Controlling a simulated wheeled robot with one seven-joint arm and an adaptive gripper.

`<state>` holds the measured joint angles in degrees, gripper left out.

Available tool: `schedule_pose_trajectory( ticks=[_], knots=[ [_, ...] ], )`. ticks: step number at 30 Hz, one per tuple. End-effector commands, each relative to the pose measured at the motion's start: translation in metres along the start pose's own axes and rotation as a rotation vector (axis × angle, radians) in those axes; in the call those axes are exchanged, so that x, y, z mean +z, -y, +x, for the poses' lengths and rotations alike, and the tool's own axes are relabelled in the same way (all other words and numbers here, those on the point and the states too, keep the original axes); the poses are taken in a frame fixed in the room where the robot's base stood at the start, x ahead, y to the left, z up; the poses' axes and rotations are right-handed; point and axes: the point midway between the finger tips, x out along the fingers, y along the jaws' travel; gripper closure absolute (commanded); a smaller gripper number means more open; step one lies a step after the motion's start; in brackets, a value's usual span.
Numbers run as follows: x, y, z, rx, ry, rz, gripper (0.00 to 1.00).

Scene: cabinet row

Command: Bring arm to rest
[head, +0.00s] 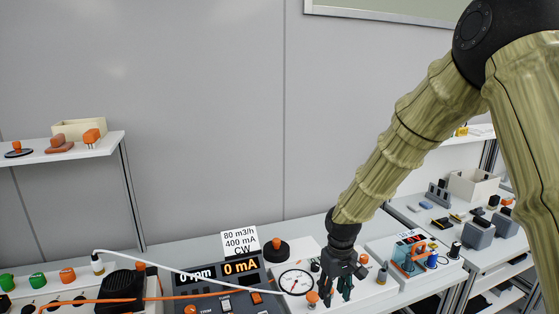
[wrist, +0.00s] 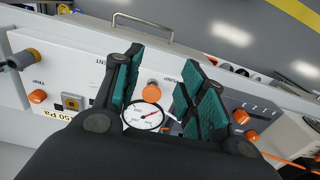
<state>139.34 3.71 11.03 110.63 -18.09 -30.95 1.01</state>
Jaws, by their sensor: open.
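My gripper (head: 340,290) hangs at the end of my bent arm, pointing down over the white panel beside the round dial gauge (head: 297,281). In the wrist view my gripper's teal-padded fingers (wrist: 160,92) are apart with nothing held between them. An orange knob (wrist: 151,93) and the gauge (wrist: 143,115) show on the panel beyond, between the fingers. I cannot tell how far the fingertips are from the panel.
A dark console (head: 220,291) reads 0 rpm and 0 mA, with a white card (head: 240,243) behind it. A white and an orange cable cross the bench. A device with orange parts (head: 408,254) stands at right. Free air lies above the bench.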

Motion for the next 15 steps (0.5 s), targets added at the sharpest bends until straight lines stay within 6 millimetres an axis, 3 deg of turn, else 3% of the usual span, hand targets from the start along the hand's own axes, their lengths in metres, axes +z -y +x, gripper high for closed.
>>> schedule_pose_trajectory(
  ticks=[11,15],
  knots=[
    [0.039,0.006,0.074,-0.05,0.001,0.055,0.59],
    [0.062,0.015,0.113,-0.073,0.0,0.083,0.59]
  ],
)
